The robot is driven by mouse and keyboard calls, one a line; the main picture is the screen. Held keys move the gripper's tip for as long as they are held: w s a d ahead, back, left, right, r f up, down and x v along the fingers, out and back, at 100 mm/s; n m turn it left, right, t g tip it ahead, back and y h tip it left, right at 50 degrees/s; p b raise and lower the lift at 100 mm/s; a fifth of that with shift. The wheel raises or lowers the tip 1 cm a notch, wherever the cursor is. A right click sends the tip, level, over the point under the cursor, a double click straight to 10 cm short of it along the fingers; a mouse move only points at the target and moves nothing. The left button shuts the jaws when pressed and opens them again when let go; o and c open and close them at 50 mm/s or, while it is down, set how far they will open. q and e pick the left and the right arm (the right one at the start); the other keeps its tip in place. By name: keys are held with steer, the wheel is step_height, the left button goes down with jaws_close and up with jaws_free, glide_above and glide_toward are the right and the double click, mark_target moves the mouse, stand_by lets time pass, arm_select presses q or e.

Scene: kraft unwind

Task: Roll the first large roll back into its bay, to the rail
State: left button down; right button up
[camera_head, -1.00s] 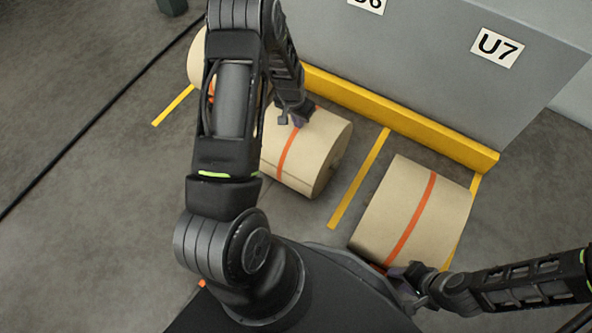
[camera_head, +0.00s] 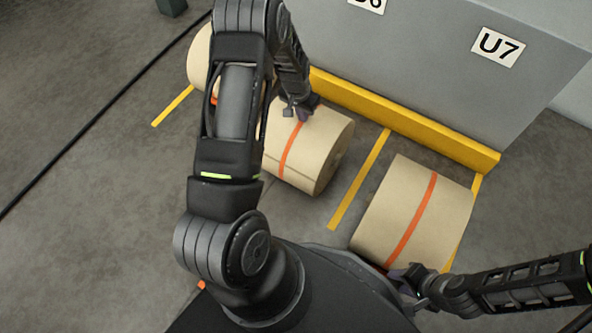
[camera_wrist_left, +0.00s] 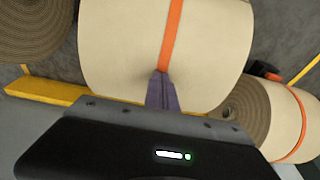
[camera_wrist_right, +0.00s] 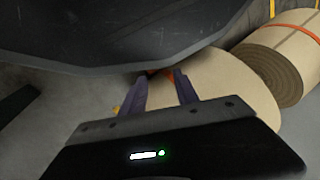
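Large tan paper rolls with orange bands lie on the floor. The middle roll (camera_head: 325,145) lies below my left gripper (camera_head: 300,113), whose fingers are together at its band; it also fills the left wrist view (camera_wrist_left: 120,50). The fingertips appear to touch its upper surface. The right roll (camera_head: 400,205) lies in front of the U7 sign. My right gripper (camera_head: 405,275) is low at its near side, fingers apart around the band line, with the roll (camera_wrist_right: 235,85) beyond them. Contact there cannot be told. Which roll is the first cannot be told.
A yellow rail (camera_head: 400,120) runs along the foot of the grey wall (camera_head: 440,70). A yellow floor line (camera_head: 358,180) separates the middle and right rolls. Another roll (camera_head: 200,60) is partly hidden behind my left arm. A black cable (camera_head: 100,112) crosses the open floor at left.

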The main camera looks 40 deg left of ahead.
arm_select(q)
steer(key=shift+s+d+f, duration=0.1)
steer(key=shift+s+f, duration=0.2)
steer(key=shift+f, duration=0.1)
steer(key=shift+w+b, duration=0.3)
steer(key=shift+w, duration=0.75)
steer(key=shift+w+a+b, duration=0.2)
steer(key=shift+w+b, duration=0.4)
steer(key=shift+w, duration=0.1)
steer(key=shift+w+a+r+b, duration=0.1)
steer(key=shift+w+r+b, duration=0.2)
steer(key=shift+w, duration=0.4)
